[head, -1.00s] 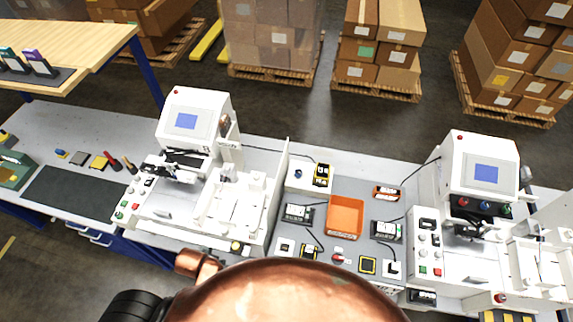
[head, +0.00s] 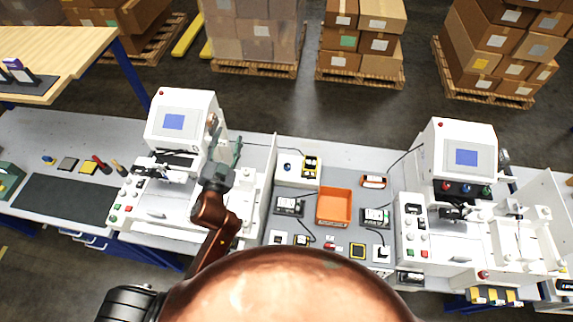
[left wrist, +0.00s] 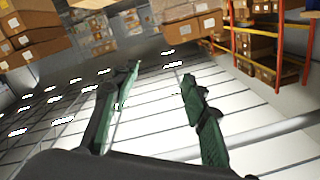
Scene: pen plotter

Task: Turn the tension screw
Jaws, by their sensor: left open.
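My left gripper (head: 228,153) is open, its dark green fingers in front of the right side of the left white machine (head: 183,112) in the head view. In the left wrist view its two fingers (left wrist: 162,72) stand apart with nothing between them. A brown round part (head: 212,123) sits on that machine's right side, just above and left of the fingers; I cannot tell whether they touch. I cannot make out the tension screw for certain in either view. My arm covers part of the machine's bed. The right gripper is not in view.
A second white machine (head: 460,155) stands at the right. Between them a grey panel holds an orange tray (head: 334,207) and several small devices. A dark mat (head: 65,200) and small tools lie at the left. A wooden table (head: 50,60) stands behind left.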

